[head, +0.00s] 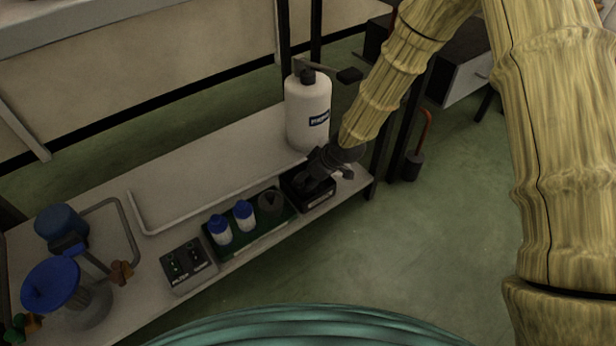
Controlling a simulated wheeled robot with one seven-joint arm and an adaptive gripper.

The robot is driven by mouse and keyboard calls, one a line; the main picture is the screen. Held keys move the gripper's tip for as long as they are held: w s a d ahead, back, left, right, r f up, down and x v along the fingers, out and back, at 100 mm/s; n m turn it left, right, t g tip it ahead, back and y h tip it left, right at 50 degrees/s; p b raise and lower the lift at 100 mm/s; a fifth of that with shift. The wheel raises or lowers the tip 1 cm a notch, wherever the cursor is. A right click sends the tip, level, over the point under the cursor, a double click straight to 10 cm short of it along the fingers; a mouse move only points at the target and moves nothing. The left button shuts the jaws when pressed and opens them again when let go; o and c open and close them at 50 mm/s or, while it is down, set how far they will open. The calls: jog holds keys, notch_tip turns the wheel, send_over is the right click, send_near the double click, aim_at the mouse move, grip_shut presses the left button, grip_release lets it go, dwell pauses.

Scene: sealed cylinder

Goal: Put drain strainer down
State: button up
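My gripper (312,183) is dark and hangs at the end of my arm, low over a small black box (320,199) with a pale label on its front. The box stands near the bench's right front. The gripper's fingers blend into the dark box, so I cannot tell whether they are open or shut or hold something. I cannot clearly make out the drain strainer. A dark grey, cone-like piece (270,201) sits at the right end of a green tray (262,235), left of the gripper.
Two white bottles with blue caps (220,230) stand in the tray. A large white bottle (308,112) with a label stands behind the gripper. A grey switch box (188,265) and a blue-topped device (52,284) are to the left. The rear bench surface (205,175) is mostly clear.

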jog(key=p+v, duration=0.6)
jog(key=v, duration=0.6)
jog(key=s+d+f+m+g+h, duration=0.1)
jog(key=s+d+f+m, duration=0.2)
jog(key=s+f, duration=0.45)
jog(key=s+d+f+m, duration=0.3)
jog(key=s+f, duration=0.3)
jog(key=s, duration=0.2)
jog(key=s+d+f+m+h, duration=0.1)
jog(key=s+d+f+m, duration=0.1)
jog(key=s, duration=0.4)
jog(key=s+d+f+m+g+h, duration=0.1)
jog(key=s+d+f, duration=0.1)
jog(key=s+d, duration=0.3)
jog(key=s+d+f+m+g+h, duration=0.1)
jog(key=s+d, duration=0.3)
jog(key=s, duration=0.5)
jog(key=shift+f+m+h, duration=0.5)
jog(key=shift+f+m, duration=0.25)
jog(key=shift+m, duration=0.05)
